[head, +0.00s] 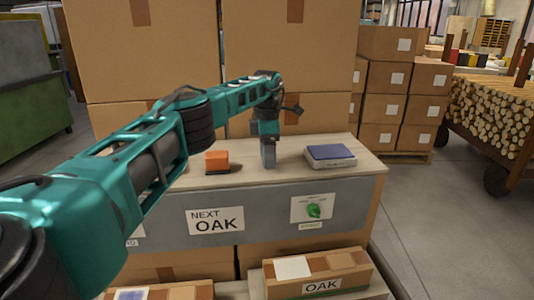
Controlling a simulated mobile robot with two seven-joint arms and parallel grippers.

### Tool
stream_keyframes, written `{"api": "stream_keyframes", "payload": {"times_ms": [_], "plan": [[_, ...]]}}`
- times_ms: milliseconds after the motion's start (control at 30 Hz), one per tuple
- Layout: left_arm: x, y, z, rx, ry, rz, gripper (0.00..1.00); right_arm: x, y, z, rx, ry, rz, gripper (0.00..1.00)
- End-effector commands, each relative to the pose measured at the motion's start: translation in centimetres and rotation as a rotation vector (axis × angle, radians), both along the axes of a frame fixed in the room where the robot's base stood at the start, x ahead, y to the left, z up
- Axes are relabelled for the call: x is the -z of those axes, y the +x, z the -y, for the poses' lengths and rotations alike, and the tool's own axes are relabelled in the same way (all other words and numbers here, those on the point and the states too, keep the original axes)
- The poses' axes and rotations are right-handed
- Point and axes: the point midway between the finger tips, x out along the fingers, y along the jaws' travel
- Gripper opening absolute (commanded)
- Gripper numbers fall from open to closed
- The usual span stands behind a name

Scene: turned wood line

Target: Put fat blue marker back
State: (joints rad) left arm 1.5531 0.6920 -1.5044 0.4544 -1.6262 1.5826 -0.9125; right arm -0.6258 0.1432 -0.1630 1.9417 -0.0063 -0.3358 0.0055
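My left arm reaches in from the left, over a wooden bench top. Its gripper (268,155) points down at the middle of the bench top, between an orange block and a blue-topped pad. Its fingers look like one narrow grey shape, and I cannot tell whether they are open or shut or hold anything. I cannot make out a fat blue marker; it may be hidden by the gripper or arm. My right gripper is not in view.
The orange block (217,156) on a dark base is left of the gripper, and the blue-topped pad (330,152) is right. A "NEXT OAK" sign (216,220) is on the bench front (270,222). Large cartons (150,50) stand close behind. An OAK box (318,272) is below.

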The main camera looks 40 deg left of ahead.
Motion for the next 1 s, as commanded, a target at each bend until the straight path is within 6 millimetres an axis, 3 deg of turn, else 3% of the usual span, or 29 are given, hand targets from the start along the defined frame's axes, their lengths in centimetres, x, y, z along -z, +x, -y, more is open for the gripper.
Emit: {"api": "stream_keyframes", "payload": {"times_ms": [100,367,600,700,1000], "plan": [[0.0,0.0,0.0,0.0,0.0,0.0,0.69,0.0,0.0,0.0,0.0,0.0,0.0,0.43],[0.1,0.0,0.0,0.0,0.0,0.0,0.69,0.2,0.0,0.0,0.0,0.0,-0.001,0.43],[0.9,0.1,0.0,0.0,0.001,0.002,0.69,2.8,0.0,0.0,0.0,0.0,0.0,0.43],[-2.8,0.1,0.1,0.001,0.0,0.005,0.69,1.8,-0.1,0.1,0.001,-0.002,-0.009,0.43],[-9.7,-0.7,0.2,-0.001,0.001,0.003,0.69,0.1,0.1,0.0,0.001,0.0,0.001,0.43]]}}
